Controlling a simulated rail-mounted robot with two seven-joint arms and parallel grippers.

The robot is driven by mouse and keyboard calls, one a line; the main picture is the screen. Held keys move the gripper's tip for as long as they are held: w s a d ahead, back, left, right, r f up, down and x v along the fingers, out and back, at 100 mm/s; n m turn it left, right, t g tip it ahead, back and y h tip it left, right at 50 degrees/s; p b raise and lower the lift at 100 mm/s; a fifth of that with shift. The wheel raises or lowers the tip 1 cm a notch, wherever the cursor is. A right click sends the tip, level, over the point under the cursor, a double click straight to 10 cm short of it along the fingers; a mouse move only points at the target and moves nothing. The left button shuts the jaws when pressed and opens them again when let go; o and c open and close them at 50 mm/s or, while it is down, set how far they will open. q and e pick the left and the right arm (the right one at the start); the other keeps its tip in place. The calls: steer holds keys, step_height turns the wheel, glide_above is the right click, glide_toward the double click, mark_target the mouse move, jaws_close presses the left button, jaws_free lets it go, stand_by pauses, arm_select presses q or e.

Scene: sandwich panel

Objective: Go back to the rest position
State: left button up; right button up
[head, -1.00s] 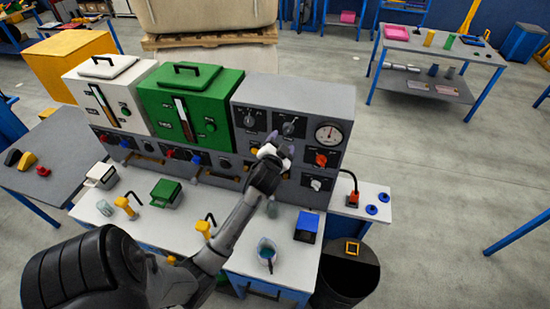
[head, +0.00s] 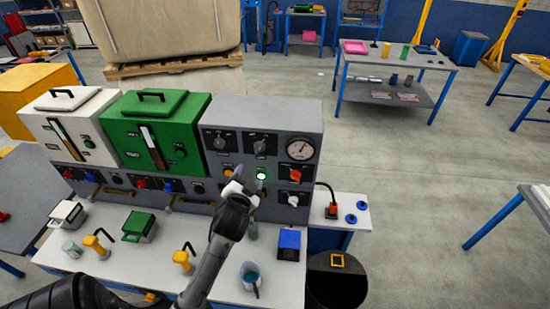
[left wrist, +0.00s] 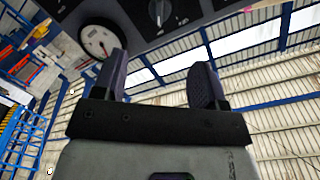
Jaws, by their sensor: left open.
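My left gripper (head: 248,180) is open and empty, in front of the grey control panel (head: 265,114). Its fingers point toward the panel face, just beside a green lit button (head: 261,173). The gap between fingers and panel is hard to judge. In the left wrist view, the two dark fingers (left wrist: 160,80) stand apart with nothing between them. The gauge (left wrist: 98,42) and a dark knob (left wrist: 159,12) show beyond them. My right gripper is not in view.
On the white bench stand a blue box (head: 289,244), a cup of blue liquid (head: 250,275) and yellow taps (head: 97,246). A green machine (head: 155,132) and a white one (head: 72,127) sit left. A black bin (head: 337,285) stands at right, with open floor beyond.

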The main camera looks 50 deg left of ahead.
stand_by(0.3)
arm_select(q)
steer(key=s+d+f+g+h+p, duration=0.1)
steer(key=s+d+f+g+h, duration=0.2)
steer(key=d, duration=0.5)
steer(key=s+d+f+g+h+p, duration=0.1)
steer(key=d+f+g+h, duration=0.15)
steer(key=d+h, duration=0.45)
steer(key=s+d+f+m+g+h+p, duration=0.2)
steer(key=s+d+p, duration=0.4)
steer(key=s+d, duration=0.7)
steer(key=s+f+m+g, duration=0.1)
steer(key=s, duration=0.2)
steer(key=shift+d, duration=0.25)
